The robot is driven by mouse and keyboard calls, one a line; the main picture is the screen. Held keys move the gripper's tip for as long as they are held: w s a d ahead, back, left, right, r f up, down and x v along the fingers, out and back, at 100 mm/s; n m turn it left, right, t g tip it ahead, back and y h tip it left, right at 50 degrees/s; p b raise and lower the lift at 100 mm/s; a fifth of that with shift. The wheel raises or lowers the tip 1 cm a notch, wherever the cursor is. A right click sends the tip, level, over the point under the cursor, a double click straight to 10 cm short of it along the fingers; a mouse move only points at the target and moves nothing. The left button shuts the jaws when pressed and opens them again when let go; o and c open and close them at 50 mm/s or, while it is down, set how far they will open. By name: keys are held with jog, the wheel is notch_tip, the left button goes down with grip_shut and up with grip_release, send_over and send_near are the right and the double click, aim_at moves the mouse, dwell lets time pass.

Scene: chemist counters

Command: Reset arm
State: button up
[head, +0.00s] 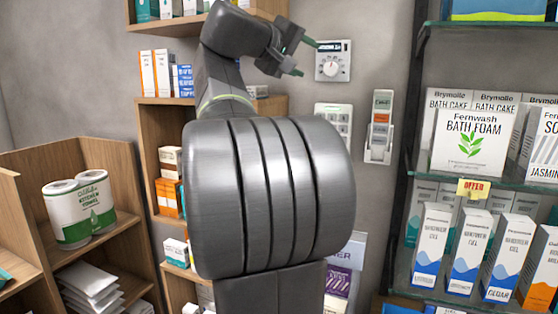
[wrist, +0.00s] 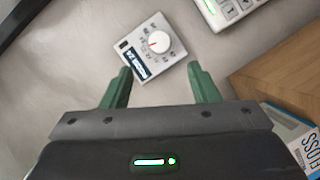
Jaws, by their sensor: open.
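My gripper (head: 303,57) is raised at the upper middle of the head view, close to the grey wall. Its two green fingers are spread apart with nothing between them; they also show in the wrist view (wrist: 160,88). A small wall-mounted box with a round dial (head: 332,62) and a dark display is just right of the fingertips in the head view. In the wrist view the dial box (wrist: 150,47) is beyond the fingertips, roughly between them. I cannot tell the exact gap to it. My arm hides part of the wall and shelves.
A glass-shelved rack of boxes (head: 470,140) stands at right.

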aim_at(328, 68)
jog(key=p+x, duration=0.2)
jog(key=x, duration=0.7)
jog(key=shift+w+d, duration=0.25)
jog(key=shift+s+a, duration=0.1)
